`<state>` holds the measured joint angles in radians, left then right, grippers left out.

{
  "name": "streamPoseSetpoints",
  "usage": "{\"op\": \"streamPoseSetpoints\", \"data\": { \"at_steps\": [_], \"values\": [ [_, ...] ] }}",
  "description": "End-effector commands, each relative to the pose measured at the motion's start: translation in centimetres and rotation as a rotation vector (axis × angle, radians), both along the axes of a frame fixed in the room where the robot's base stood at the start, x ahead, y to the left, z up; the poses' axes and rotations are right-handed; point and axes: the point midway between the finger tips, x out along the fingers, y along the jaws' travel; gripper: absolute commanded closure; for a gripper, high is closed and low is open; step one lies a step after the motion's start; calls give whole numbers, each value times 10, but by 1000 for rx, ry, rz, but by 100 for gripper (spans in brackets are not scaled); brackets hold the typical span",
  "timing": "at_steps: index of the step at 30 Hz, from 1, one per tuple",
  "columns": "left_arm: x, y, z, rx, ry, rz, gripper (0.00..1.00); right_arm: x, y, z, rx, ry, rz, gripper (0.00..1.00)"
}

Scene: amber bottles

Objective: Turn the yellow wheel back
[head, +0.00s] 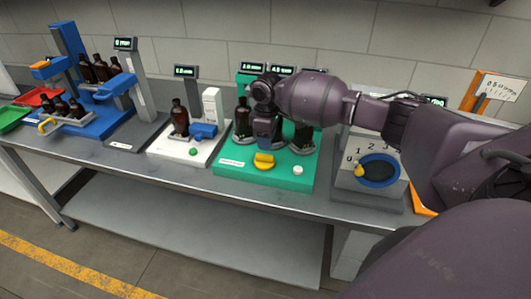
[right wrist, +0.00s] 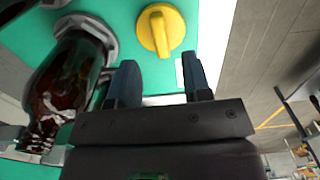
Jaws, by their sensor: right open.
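The yellow wheel (head: 264,161) is a round knob with a raised grip bar, on the front of the green station (head: 225,168). It also shows in the right wrist view (right wrist: 161,30), just beyond the fingertips. My right gripper (head: 264,143) hangs over the green station, just above and behind the wheel. In the right wrist view its two dark blue fingers (right wrist: 160,78) are spread apart with nothing between them. The wheel lies ahead of the gap, apart from the fingers. My left gripper is not in view.
Amber bottles (head: 242,117) stand on the green station, close to my right gripper; one shows near the fingers in the wrist view (right wrist: 65,85). A white button (head: 297,170) is right of the wheel. A numbered dial box (head: 375,185) stands further right; a white station (head: 180,148) stands left.

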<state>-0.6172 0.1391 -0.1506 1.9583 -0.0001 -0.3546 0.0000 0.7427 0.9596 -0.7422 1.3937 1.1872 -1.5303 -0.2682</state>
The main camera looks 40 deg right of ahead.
Motion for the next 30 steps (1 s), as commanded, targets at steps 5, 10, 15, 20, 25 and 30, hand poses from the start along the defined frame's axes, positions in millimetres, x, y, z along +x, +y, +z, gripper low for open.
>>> {"op": "streamPoseSetpoints", "data": {
  "at_steps": [5, 10, 15, 20, 25, 30],
  "values": [
    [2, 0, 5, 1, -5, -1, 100, 0, 0, -30, -1, 2, -2, 55],
    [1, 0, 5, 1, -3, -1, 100, 0, 0, -51, 0, 0, -2, 55],
    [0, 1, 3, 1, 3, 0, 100, 0, 0, -61, 0, 0, -2, 55],
    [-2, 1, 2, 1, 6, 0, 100, 0, 0, -63, 0, -1, -1, 55],
    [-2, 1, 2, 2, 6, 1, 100, 0, 0, -62, 0, -1, -1, 58],
    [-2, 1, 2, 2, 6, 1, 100, 0, 0, -62, 0, -1, -1, 84]
  ]
}}
